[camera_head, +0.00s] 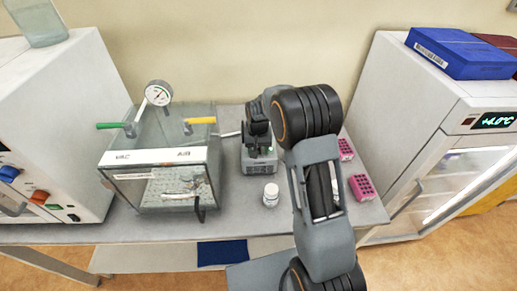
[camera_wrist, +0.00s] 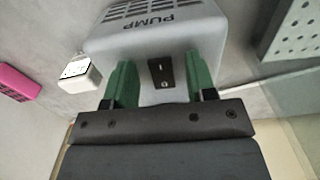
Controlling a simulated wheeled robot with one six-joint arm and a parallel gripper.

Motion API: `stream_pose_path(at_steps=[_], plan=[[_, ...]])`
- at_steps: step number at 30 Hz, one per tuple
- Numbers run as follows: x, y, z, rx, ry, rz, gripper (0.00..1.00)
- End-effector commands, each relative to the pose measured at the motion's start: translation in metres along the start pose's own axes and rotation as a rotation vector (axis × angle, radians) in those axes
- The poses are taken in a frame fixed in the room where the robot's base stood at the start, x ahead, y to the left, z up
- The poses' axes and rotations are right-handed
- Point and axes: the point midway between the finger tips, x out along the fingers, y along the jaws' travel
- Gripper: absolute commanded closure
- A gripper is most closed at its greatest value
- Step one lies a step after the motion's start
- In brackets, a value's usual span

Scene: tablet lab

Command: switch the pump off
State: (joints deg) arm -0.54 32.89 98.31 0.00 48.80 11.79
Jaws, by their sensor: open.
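The pump (camera_head: 259,165) is a grey box on the bench, right of the clear chamber, partly hidden under my gripper in the head view. In the wrist view the pump (camera_wrist: 155,35) fills the upper middle, its PUMP label upside down. Its black rocker switch (camera_wrist: 162,72) shows between my fingertips, with a small pale mark at its lower end; I cannot tell which way it is set. My gripper (camera_wrist: 161,82) is open, its green fingers either side of the switch with nothing between them. In the head view my gripper (camera_head: 257,132) is over the pump.
The clear chamber (camera_head: 160,190) with gauge (camera_head: 158,93), green handle (camera_head: 111,125) and yellow handle (camera_head: 201,120) stands left. A white bottle (camera_head: 271,194) stands in front of the pump. Pink racks (camera_head: 362,187) are right, beside the fridge (camera_head: 405,110). A tube runs from chamber to pump.

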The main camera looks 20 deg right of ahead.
Motion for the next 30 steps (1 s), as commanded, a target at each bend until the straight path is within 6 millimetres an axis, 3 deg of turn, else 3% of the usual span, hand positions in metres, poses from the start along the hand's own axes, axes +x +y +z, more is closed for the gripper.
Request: stream_pose_path(at_steps=[2,17,30], plan=[[-0.0001,0.0,0.0,0.0,0.0,0.0,0.51],[-0.0005,0.0001,-0.0001,0.0,0.0,0.0,0.98],[-0.0025,0.0003,-0.0067,0.003,-0.223,0.0,0.98]])
